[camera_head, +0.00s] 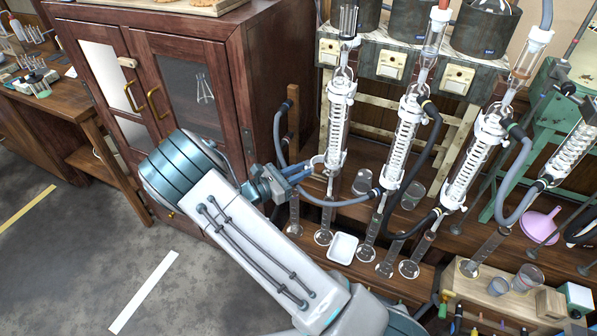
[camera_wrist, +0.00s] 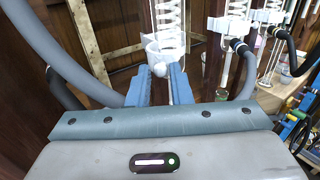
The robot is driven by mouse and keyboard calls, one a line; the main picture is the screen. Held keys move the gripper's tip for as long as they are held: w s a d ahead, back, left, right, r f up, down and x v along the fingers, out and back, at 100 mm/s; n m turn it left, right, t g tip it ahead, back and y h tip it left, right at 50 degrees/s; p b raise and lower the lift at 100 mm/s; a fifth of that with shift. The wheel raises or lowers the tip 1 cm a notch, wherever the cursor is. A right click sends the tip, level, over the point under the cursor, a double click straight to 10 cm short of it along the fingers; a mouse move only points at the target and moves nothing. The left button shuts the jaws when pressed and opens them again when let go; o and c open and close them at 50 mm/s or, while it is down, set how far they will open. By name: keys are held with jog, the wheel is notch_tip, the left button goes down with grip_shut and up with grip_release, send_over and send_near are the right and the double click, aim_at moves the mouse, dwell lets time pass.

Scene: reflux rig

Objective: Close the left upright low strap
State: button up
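The left upright's glass condenser (camera_head: 339,115) stands in the rig, with a white low strap (camera_head: 331,161) around its lower end. In the wrist view the white strap (camera_wrist: 163,50) is straight ahead, with a small rounded knob toward me. My gripper (camera_head: 312,166) is at the strap from the left. In the wrist view its two blue fingers (camera_wrist: 160,76) are apart, with the knob between or just past their tips. I cannot tell whether they touch it. The strap's far side is hidden, and whether it is latched is unclear.
Grey hoses (camera_head: 335,203) loop close to my gripper; one thick hose (camera_wrist: 55,50) passes left of it in the wrist view. Neighbouring condensers (camera_head: 404,135) stand to the right. A wooden cabinet (camera_head: 170,80) stands left.

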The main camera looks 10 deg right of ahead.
grip_shut()
jog(key=shift+s+t, duration=0.2)
jog(key=shift+t, duration=0.1)
jog(key=s+d+n+t+y+p, duration=0.2)
jog(key=d+n+t+y+p, duration=0.1)
jog(key=n+y, duration=0.4)
jog(key=s+d+n+t+y+p, duration=0.2)
jog(key=d+n+t+y+p, duration=0.2)
jog(key=y, duration=0.7)
jog(key=shift+s+d+n+t+y, duration=0.4)
jog(key=shift+d+n+t, duration=0.85)
jog(key=shift+n+t, duration=0.6)
jog(key=shift+d+r+n+y, duration=0.15)
jog(key=shift+n+y, duration=0.15)
jog(key=shift+n, duration=0.05)
